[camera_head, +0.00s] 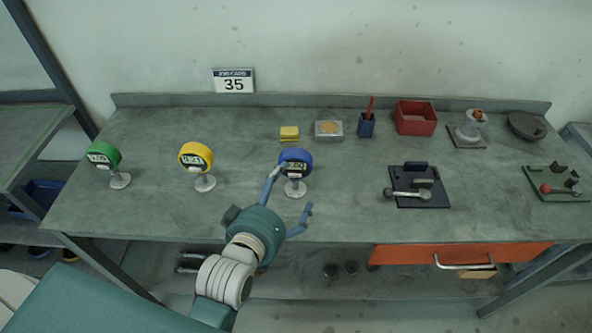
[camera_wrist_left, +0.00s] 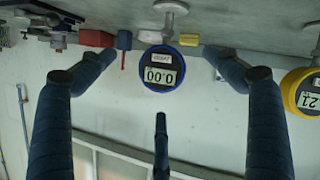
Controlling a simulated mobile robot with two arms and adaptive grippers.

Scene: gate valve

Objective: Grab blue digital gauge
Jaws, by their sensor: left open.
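The blue digital gauge (camera_head: 297,157) stands upright on a small round-footed stand near the table's front half, its display facing me. In the left wrist view the gauge (camera_wrist_left: 161,69) appears upside down, its display reading 0.00. My left gripper (camera_head: 288,198) is open just in front of the gauge, with fingers to its left and lower right. In the left wrist view the fingers of my left gripper (camera_wrist_left: 160,85) are spread around the gauge's outline with visible gaps, and nothing is held. My right gripper is not in view.
A yellow gauge (camera_head: 196,157) and a green gauge (camera_head: 103,156) stand to the left. Behind are a yellow block (camera_head: 289,132), a blue pen cup (camera_head: 366,126) and a red bin (camera_head: 415,118). A dark valve plate (camera_head: 430,200) lies right. Table between these is bare.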

